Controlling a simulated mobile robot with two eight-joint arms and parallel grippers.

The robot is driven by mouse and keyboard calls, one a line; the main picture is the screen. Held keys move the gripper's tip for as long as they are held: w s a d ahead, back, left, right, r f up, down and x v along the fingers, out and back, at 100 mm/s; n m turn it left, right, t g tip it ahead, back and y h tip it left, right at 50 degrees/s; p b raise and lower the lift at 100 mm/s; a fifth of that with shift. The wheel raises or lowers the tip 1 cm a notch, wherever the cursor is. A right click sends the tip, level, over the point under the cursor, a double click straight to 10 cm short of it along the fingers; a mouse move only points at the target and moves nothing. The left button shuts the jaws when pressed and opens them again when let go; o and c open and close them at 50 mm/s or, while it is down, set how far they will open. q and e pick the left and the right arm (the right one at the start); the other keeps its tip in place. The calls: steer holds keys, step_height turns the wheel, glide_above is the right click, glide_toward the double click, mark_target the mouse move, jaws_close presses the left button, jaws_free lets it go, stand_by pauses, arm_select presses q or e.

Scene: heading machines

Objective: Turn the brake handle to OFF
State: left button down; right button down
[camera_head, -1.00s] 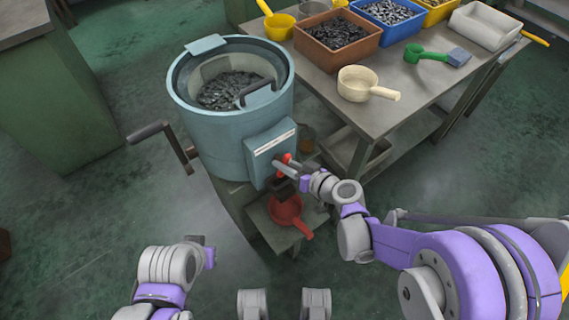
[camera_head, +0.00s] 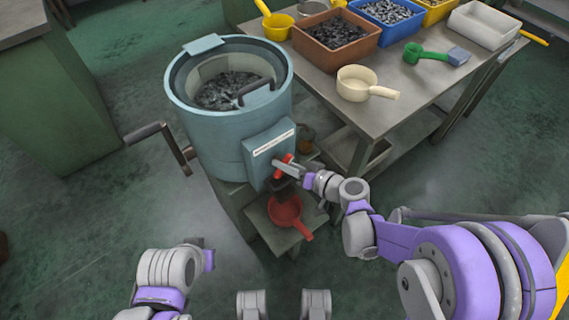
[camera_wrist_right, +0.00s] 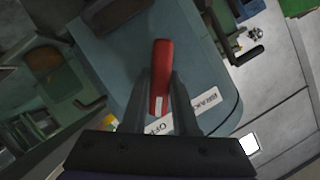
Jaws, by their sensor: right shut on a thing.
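The brake handle (camera_head: 281,159) is a small red lever on the front box of the blue-grey drum machine (camera_head: 215,135). In the right wrist view the red handle (camera_wrist_right: 162,62) stands between the two fingers of my right gripper (camera_wrist_right: 161,90), which is shut on it. An OFF label (camera_wrist_right: 158,126) lies by the handle's near end, and a BRAKE label (camera_wrist_right: 206,100) lies to its right. In the head view my right gripper (camera_head: 288,168) reaches the box from the right and partly hides the handle. My left gripper (camera_head: 207,254) is low at left, away from the machine; its jaws are unclear.
A red scoop or funnel (camera_head: 287,212) sits on a low stand below the handle. A crank (camera_head: 163,140) sticks out on the machine's left. A bench (camera_head: 330,84) with bins and a cream ladle (camera_head: 358,84) stands behind at right. The floor at left is clear.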

steer(key=c, duration=0.7)
jaws_free()
arm_select(q)
step_height(320, 180, up, 2)
steer(key=shift+s+p, duration=0.1)
steer(key=shift+p, duration=0.75)
arm_select(e)
steer(key=v, duration=1)
steer(key=shift+s+d+r, duration=0.15)
steer(key=shift+s+d, duration=0.1)
steer(key=shift+s, duration=0.05)
